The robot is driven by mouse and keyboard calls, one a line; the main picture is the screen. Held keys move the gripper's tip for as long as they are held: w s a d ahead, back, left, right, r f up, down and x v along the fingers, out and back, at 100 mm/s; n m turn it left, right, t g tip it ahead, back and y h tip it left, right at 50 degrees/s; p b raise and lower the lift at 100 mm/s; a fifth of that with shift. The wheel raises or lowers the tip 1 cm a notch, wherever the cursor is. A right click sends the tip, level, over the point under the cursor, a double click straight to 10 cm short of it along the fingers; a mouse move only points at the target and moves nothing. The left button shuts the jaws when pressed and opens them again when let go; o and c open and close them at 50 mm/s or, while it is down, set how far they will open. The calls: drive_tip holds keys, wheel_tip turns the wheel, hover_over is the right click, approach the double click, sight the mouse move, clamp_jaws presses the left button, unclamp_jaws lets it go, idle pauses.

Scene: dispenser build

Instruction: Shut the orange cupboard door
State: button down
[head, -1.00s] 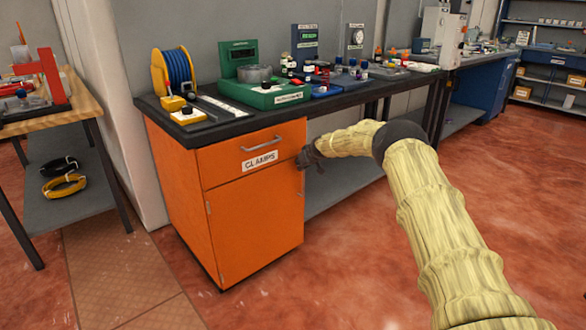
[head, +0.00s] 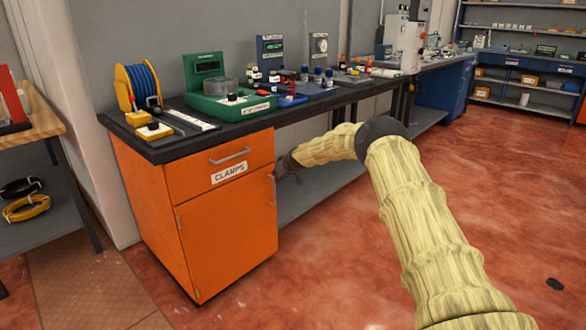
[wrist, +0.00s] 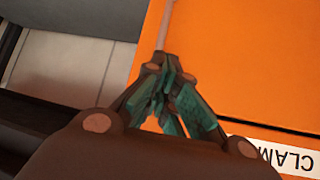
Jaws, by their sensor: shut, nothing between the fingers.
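The orange cupboard door (head: 228,235) is the lower panel of the orange cabinet, under the drawer labelled CLAMPS (head: 221,168). It looks flush with the cabinet front, with small hinges at its left edge. My gripper (head: 284,170) is at the cabinet's right front edge, near the top corner of the door. In the wrist view my gripper (wrist: 165,75) is shut and empty in front of the orange front. A grey bar (wrist: 167,25), like a handle, lies just beyond the fingertips; I cannot tell whether they touch it.
The dark worktop (head: 225,130) above carries a blue cable reel (head: 143,86) and a green device (head: 230,105). A grey lower shelf (head: 318,195) is right of the cabinet. A wooden table (head: 40,125) stands at left.

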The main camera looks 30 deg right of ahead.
drive_tip(key=d+p+v, duration=0.1)
drive_tip(key=v, duration=0.7)
drive_tip(key=shift+s+d+r, duration=0.2)
drive_tip(key=shift+s+d, duration=0.1)
drive_tip(key=shift+d, duration=0.05)
